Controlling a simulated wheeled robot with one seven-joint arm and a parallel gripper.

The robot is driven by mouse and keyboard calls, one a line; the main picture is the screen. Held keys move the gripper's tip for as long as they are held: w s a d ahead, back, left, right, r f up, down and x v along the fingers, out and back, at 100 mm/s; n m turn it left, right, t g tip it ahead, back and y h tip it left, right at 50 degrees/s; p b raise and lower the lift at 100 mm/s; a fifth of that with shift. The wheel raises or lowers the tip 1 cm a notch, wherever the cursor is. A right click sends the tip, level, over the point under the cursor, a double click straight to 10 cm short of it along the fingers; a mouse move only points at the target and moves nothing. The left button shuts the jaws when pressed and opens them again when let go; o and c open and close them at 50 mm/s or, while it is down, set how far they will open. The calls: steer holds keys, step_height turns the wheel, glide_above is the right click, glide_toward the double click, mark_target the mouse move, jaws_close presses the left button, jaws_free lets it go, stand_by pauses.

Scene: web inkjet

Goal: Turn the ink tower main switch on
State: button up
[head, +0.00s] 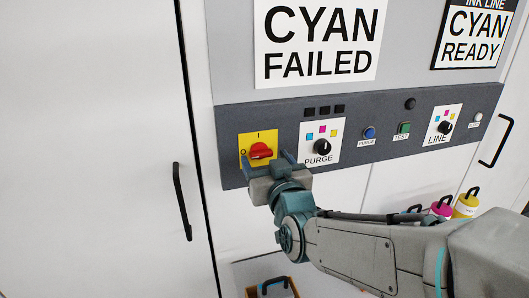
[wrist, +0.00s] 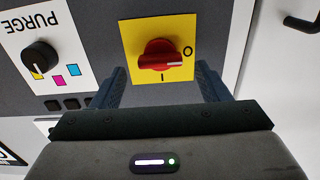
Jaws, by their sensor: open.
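The main switch is a red rotary knob (head: 261,151) on a yellow plate (head: 246,139) at the left end of the dark control strip. The plate has an I mark at the top and an O at the left. In the wrist view the picture is turned over, and the red knob (wrist: 158,54) lies with its bar level, its white-marked end toward the O. My gripper (head: 266,162) is open at the switch. In the wrist view its two fingers (wrist: 161,72) stand apart on either side of the knob, with visible gaps. I see no contact.
Right of the switch are the PURGE dial (head: 322,147), a blue button (head: 369,133), a green TEST button (head: 404,128) and the LINE dial (head: 444,127). A sign reads CYAN FAILED (head: 318,44). A black door handle (head: 182,201) stands out at left. Ink bottles (head: 466,205) are lower right.

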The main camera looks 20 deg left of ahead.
mark_target(261, 153)
steer(key=shift+x, duration=1.25)
steer(key=c, duration=1)
steer(key=shift+f+m+b, duration=0.15)
steer(key=shift+m+b, duration=0.15)
steer(key=shift+b, duration=0.25)
steer(key=shift+o, duration=0.2)
steer(key=m+b, duration=0.1)
steer(key=b, duration=0.1)
steer(key=m+b, duration=0.1)
steer(key=b, duration=0.2)
steer(key=shift+d+f+m+b, duration=0.1)
steer(key=shift+f+m+b, duration=0.2)
steer(key=shift+m, duration=0.1)
steer(key=m+b, duration=0.5)
steer(key=b, duration=0.3)
steer(key=shift+w, duration=0.1)
steer(key=m+b, duration=0.4)
steer(key=shift+d+r+m, duration=0.1)
steer(key=shift+m, duration=0.3)
steer(key=shift+c, duration=0.2)
steer(key=shift+r+m+b, duration=0.1)
steer(key=shift+m+b, duration=0.95)
steer(key=shift+m, duration=1.25)
